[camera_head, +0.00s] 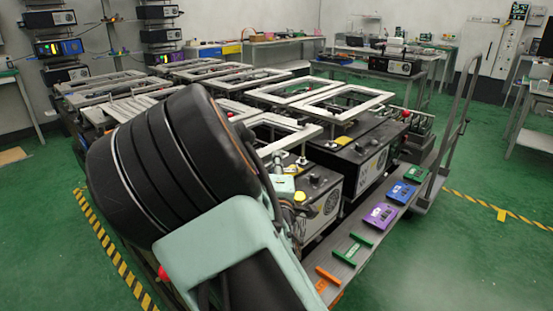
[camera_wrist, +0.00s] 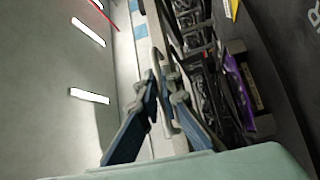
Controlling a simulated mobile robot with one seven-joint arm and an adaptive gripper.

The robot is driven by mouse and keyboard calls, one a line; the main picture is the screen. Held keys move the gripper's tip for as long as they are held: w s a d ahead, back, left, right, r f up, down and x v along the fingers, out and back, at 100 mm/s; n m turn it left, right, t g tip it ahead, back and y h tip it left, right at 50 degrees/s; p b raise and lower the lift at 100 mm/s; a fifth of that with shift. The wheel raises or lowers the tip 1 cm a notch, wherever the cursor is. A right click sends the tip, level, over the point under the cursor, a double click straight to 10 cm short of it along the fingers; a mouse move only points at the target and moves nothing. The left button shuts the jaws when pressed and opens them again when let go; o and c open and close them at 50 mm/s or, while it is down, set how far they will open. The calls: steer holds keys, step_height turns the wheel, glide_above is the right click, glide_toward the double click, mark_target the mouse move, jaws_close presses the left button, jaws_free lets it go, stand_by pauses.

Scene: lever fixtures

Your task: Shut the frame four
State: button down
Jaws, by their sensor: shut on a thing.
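Several pale metal frames lie flat on top of black fixture boxes on a cart; one clear frame (camera_head: 345,103) is at the right, and a nearer frame (camera_head: 300,133) is partly hidden behind my arm. I cannot read which one is frame four. In the wrist view my gripper (camera_wrist: 163,88) has its two blue-grey fingers closed about a thin, pale metal bar (camera_wrist: 157,52), apparently part of a frame. The bar's far parts and its hinge are not clear. In the head view my arm hides the jaws.
Coloured plates lie along the cart's right edge: orange (camera_head: 327,278), green (camera_head: 360,239), purple (camera_head: 380,215) and blue (camera_head: 401,192). A grey cart handle (camera_head: 463,120) rises at the right. Green floor (camera_head: 460,255) is clear at the right front. Benches with equipment stand behind.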

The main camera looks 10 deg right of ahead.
steer(key=shift+r+p, duration=0.4)
steer(key=shift+r, duration=0.15)
steer(key=shift+f, duration=0.1)
steer(key=c, duration=2.1)
jaws_free()
steer(key=shift+r, duration=5)
